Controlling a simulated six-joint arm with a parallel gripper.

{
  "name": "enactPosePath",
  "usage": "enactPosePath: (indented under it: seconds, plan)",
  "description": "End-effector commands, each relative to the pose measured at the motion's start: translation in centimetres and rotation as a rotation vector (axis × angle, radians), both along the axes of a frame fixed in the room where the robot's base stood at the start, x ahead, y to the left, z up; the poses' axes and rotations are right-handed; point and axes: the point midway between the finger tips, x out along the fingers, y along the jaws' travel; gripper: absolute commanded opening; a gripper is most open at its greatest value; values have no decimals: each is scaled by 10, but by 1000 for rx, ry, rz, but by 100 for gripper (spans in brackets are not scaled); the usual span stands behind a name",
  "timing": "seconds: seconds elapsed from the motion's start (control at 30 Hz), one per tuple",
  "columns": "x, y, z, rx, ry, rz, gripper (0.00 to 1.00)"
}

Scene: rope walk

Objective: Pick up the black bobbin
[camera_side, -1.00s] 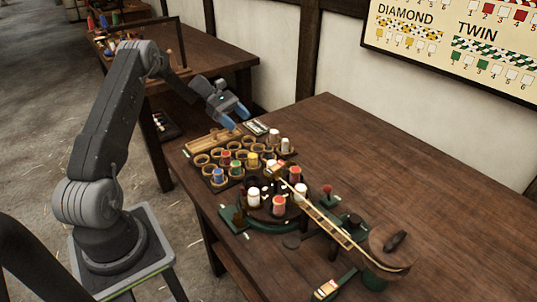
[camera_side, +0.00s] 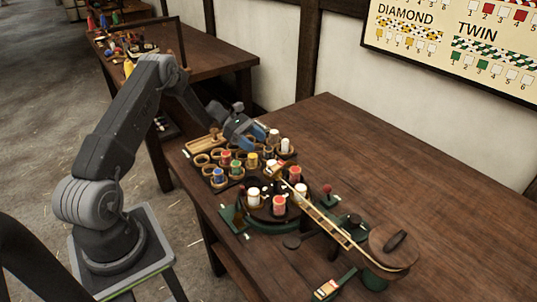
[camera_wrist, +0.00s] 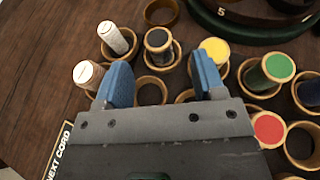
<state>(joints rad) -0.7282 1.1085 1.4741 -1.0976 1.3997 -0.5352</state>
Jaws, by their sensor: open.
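The black bobbin (camera_wrist: 158,42) stands in a round wooden cup in the wrist view, just beyond my fingertips and between their lines. Its dark winding and pale rim show from above. My gripper (camera_wrist: 160,72) is open, with its two blue fingers apart and nothing held. An empty cup (camera_wrist: 151,91) lies between the fingers. In the side view my gripper (camera_side: 256,134) is low over the back of the cup rack, and I cannot make out the black bobbin clearly there.
White bobbins (camera_wrist: 113,37) stand left of the black one, a yellow bobbin (camera_wrist: 214,50) close on its right, and a green one (camera_wrist: 278,68) further right. A braiding machine (camera_side: 266,211) with a long arm stands in front of the rack.

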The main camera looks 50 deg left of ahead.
Motion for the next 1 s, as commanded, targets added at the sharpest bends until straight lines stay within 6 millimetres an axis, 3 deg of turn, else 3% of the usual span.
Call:
enactPosePath:
  seconds: [0.3,0.53,1.0]
  plan:
    - [16,-35,-19,0,3,-3,63]
    - [17,-36,-20,0,2,-1,62]
    - [17,-36,-20,0,2,-1,17]
